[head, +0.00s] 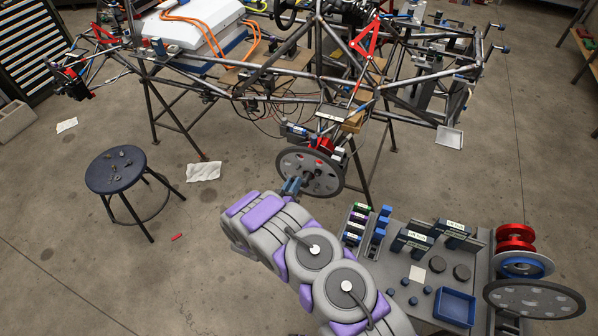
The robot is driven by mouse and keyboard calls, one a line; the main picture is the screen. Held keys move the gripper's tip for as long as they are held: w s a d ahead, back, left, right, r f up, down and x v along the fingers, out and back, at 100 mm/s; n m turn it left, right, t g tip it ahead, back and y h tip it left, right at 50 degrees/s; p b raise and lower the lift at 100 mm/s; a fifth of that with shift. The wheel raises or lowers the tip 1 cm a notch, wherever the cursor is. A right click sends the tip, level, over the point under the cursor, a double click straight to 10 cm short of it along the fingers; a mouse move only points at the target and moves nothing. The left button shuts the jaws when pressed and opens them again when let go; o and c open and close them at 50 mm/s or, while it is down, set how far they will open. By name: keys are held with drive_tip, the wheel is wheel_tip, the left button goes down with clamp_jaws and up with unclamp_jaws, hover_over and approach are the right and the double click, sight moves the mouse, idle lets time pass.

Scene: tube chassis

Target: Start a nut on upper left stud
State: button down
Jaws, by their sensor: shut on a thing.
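A grey disc (325,185) with a dark hub and holes hangs upright on the tube chassis (345,95), below a red part (321,145). My gripper (299,182) is in front of the lower left part of the disc, close to the hub. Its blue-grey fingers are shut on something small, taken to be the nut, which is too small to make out. The upper left stud cannot be made out singly at this size. Whether the nut touches a stud cannot be told.
A bench (400,283) at lower right carries dark blocks, a blue tray (456,306), small round parts and a second disc (534,299). A dark stool (115,182) with small parts stands at left. Chassis stand legs are behind the disc. Open floor lies left of my arm.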

drive_tip(key=b+x, duration=0.3)
drive_tip(key=shift+w, duration=0.45)
drive_tip(key=shift+s+p, duration=0.1)
drive_tip(key=shift+p, duration=0.3)
drive_tip(key=shift+w+a+f, duration=0.2)
drive_tip(key=shift+w+a, duration=0.45)
drive_tip(key=shift+w, duration=0.15)
idle(1.3)
